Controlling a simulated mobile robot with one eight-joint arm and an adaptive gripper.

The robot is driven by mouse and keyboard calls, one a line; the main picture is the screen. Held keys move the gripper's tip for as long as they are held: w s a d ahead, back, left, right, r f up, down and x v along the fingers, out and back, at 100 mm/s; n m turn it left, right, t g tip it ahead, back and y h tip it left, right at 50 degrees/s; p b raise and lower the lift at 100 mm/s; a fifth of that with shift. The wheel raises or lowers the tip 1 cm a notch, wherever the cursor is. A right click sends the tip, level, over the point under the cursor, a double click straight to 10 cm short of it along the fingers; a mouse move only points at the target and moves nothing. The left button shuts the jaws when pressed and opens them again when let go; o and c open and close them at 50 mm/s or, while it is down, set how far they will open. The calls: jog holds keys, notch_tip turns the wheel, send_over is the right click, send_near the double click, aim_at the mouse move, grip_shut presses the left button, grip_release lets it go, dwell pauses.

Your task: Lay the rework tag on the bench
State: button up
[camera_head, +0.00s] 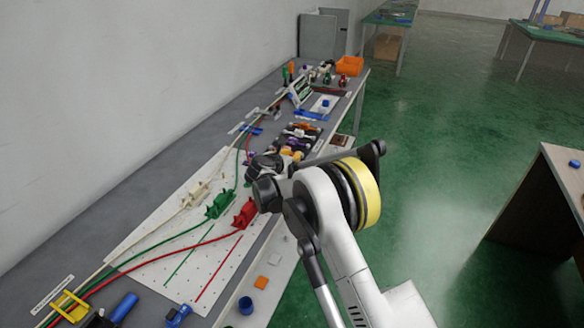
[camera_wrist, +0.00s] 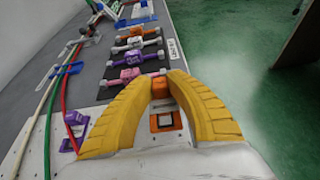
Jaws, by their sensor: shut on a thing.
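My gripper (camera_wrist: 163,80) has its yellow fingers brought together at the tips, around a small orange piece (camera_wrist: 160,88). I cannot tell for sure that this piece is the rework tag, as the fingers hide much of it. An orange-framed square piece with a dark and white centre (camera_wrist: 165,122) shows lower between the fingers; whether it lies on the bench is unclear. In the head view my arm reaches over the bench (camera_head: 140,185), and the wrist hides the fingertips. A flat orange square (camera_head: 260,282) lies on the bench's front strip.
Red (camera_head: 245,212), green (camera_head: 219,205) and cream (camera_head: 196,194) fixtures with cables stand on a white perforated board. Coloured lever fixtures, purple (camera_wrist: 131,57) and pink (camera_wrist: 124,77) among them, line a dark mat ahead. A blue cylinder (camera_head: 246,306) stands near the front edge.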

notch_tip(320, 180, down, 4)
jog(key=shift+f+b, duration=0.1)
jog(key=shift+b, duration=0.95)
jog(key=shift+r, duration=0.2)
jog(key=shift+f, duration=0.15)
jog(key=o, duration=0.4)
jog(key=shift+f, duration=0.1)
jog(key=o, duration=0.4)
